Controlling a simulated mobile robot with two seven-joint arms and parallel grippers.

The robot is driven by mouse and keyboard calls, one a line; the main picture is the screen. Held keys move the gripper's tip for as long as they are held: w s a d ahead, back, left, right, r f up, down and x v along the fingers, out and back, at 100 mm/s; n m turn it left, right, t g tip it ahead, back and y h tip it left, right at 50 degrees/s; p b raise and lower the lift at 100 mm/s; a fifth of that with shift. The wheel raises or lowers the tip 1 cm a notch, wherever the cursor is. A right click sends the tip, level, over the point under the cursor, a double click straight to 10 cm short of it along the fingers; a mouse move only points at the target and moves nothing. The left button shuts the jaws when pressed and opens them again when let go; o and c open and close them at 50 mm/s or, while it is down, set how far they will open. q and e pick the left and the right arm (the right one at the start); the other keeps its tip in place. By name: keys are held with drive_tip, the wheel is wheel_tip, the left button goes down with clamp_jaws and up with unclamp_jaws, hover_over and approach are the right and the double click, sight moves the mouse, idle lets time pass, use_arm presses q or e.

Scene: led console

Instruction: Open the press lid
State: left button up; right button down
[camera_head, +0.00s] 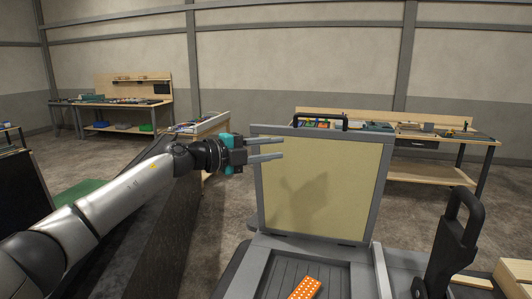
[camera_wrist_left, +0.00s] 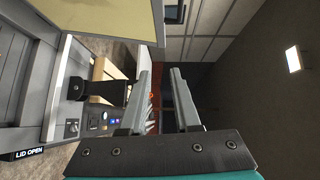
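The press lid (camera_head: 325,190) stands upright, raised at the back of the press base (camera_head: 375,272), with its tan inner face toward me and a black handle (camera_head: 320,117) on its top edge. Part of the lid (camera_wrist_left: 115,15) also shows at the upper left in the left wrist view. My left gripper (camera_head: 283,148) is open and empty; its fingertips overlap the lid's upper left corner in the head view. I cannot tell whether they touch it. In the left wrist view the fingers (camera_wrist_left: 164,72) are apart with nothing between them. My right gripper is not in view.
An orange perforated board (camera_head: 305,289) lies in the press base. A black lever (camera_head: 455,240) stands to the right. A "LID OPEN" label (camera_wrist_left: 28,153) shows in the left wrist view.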

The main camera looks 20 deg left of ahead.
use_arm(q)
drive_tip(key=shift+s+a, duration=0.5)
drive_tip(key=shift+s, duration=0.05)
